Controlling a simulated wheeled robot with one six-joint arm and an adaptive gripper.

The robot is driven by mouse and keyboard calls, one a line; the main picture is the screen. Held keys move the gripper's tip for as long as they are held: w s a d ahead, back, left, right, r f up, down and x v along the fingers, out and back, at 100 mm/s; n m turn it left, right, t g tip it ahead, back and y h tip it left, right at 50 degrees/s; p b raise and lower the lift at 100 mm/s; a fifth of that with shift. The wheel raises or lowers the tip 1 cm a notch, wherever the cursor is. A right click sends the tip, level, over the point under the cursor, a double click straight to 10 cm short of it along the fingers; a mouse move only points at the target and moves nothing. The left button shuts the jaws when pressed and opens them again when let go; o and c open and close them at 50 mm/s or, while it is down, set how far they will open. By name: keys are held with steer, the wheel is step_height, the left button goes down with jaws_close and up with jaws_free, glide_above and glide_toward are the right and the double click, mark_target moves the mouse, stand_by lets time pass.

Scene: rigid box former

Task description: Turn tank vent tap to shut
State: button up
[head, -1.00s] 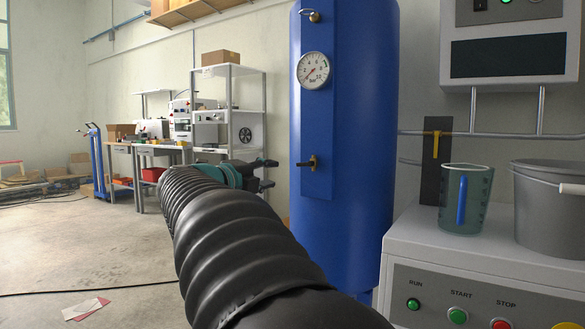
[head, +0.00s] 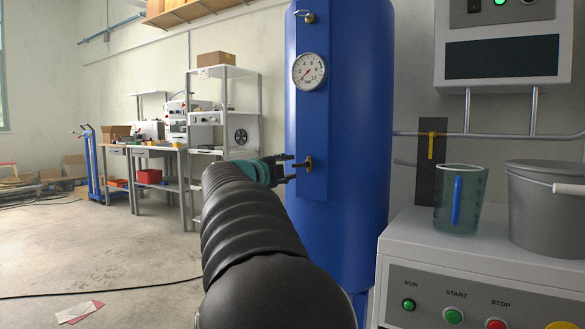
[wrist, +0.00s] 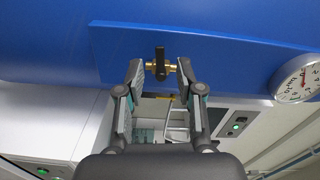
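The blue tank (head: 345,230) stands upright in the middle of the head view, with a raised blue plate on its front. The vent tap (head: 308,163) sits low on that plate. In the wrist view the tap (wrist: 160,64) is a brass body with a black lever, which lies across the brass body. My gripper (head: 290,168) is at the tap's left in the head view. In the wrist view my gripper (wrist: 159,82) is open, its two fingers apart on either side of the tap. I cannot tell whether a finger touches it.
A pressure gauge (head: 309,71) is above the tap on the plate. At the right, a white machine cabinet (head: 400,250) carries a measuring jug (head: 470,205) and a grey bucket (head: 540,220). The floor at left is mostly clear.

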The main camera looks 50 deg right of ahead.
mark_target(295, 165)
steer(key=shift+w+d, duration=0.15)
steer(key=shift+d, duration=0.75)
steer(key=shift+w+d, duration=0.1)
steer(key=shift+d, duration=0.8)
jaws_close()
